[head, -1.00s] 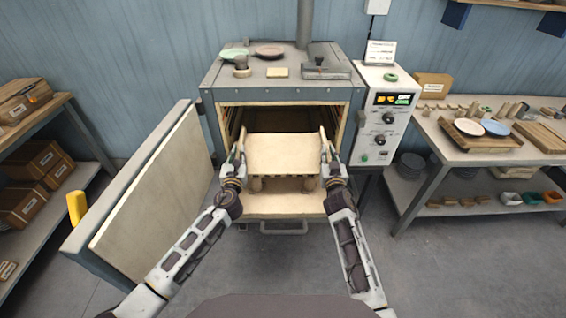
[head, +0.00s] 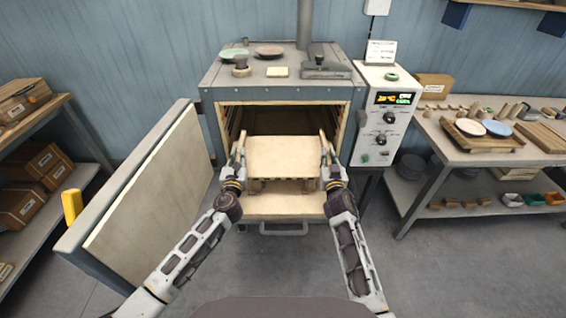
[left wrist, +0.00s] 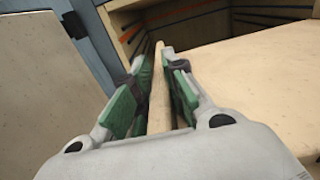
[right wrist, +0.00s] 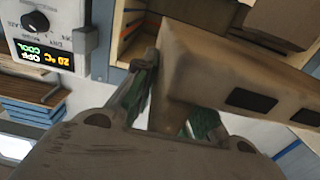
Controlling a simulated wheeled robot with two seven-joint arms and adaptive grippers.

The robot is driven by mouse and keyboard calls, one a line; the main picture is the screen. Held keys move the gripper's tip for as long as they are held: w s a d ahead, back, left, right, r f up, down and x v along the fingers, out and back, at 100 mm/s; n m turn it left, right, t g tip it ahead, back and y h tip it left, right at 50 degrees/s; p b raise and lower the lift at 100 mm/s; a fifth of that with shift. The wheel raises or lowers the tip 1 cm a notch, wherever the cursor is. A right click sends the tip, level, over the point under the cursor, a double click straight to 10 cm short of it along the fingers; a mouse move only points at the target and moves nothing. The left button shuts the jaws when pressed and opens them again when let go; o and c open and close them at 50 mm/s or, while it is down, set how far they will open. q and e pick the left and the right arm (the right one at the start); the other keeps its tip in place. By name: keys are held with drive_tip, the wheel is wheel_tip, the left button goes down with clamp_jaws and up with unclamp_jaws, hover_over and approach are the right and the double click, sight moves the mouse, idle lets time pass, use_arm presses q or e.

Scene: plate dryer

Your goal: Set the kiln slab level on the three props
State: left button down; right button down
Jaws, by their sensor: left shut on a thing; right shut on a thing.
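The cream kiln slab (head: 284,156) is at the mouth of the open kiln (head: 284,98) and looks close to level. A row of dark slots runs along its front edge; slots also show on the slab in the right wrist view (right wrist: 240,75). Short props (head: 256,186) show partly under its front corners; any prop farther back is hidden. I cannot tell whether slab and props touch. My left gripper (head: 240,160) is shut on a thin pale piece at the slab's left side (left wrist: 158,95). My right gripper (head: 328,160) is shut on the slab's right side.
The kiln door (head: 150,190) stands open at the left. The kiln walls stand close outside both grippers. A control box (head: 385,125) is right of the kiln. A bench (head: 440,150) with plates and small pieces stands farther right.

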use_arm(q)
drive_tip(key=shift+f+b, duration=0.6)
drive_tip(key=shift+b, duration=0.05)
use_arm(e)
drive_tip(key=shift+f, duration=0.55)
use_arm(q)
drive_tip(key=c, duration=1.9)
unclamp_jaws()
drive_tip(key=shift+f, duration=0.15)
use_arm(e)
drive_tip(key=c, duration=1.9)
unclamp_jaws()
drive_tip(key=shift+f, duration=0.15)
use_arm(q)
drive_tip(key=o, duration=0.5)
drive_tip(key=shift+c, duration=0.2)
use_arm(e)
drive_tip(key=o, duration=0.4)
drive_tip(key=shift+o, duration=0.2)
use_arm(q)
drive_tip(key=shift+s, duration=0.1)
drive_tip(key=s, duration=1.2)
drive_tip(key=shift+d, duration=0.1)
drive_tip(key=shift+w, duration=0.1)
use_arm(e)
drive_tip(key=shift+s, duration=0.15)
drive_tip(key=s, duration=1.1)
drive_tip(key=shift+s, duration=0.4)
